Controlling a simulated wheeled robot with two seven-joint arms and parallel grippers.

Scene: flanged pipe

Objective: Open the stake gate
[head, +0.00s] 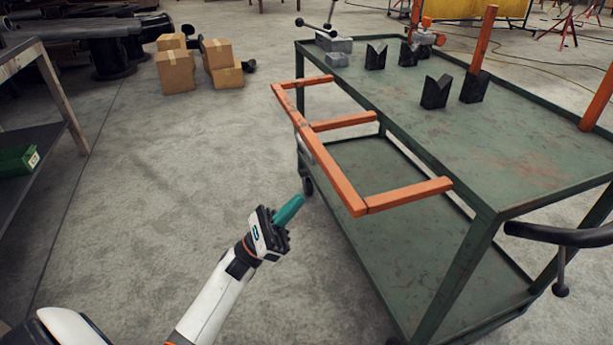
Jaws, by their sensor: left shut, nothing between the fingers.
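The stake gate (326,164) is an orange frame with one long bar and three short crossbars on the left side of a green cart (520,150). It sticks out to the left from the cart's side, at about the height of the top shelf. My left gripper (289,210) has teal fingers pressed together, with nothing between them. It is left of the gate's near part, over the floor in the picture, and apart from the gate. My right gripper is out of view.
Black V-blocks (436,92) and orange posts (483,38) stand on the cart top. A black handle (560,235) is at the cart's near right end. Cardboard boxes (176,71) and a shelf with a green bin (17,160) are at the left. The floor between is clear.

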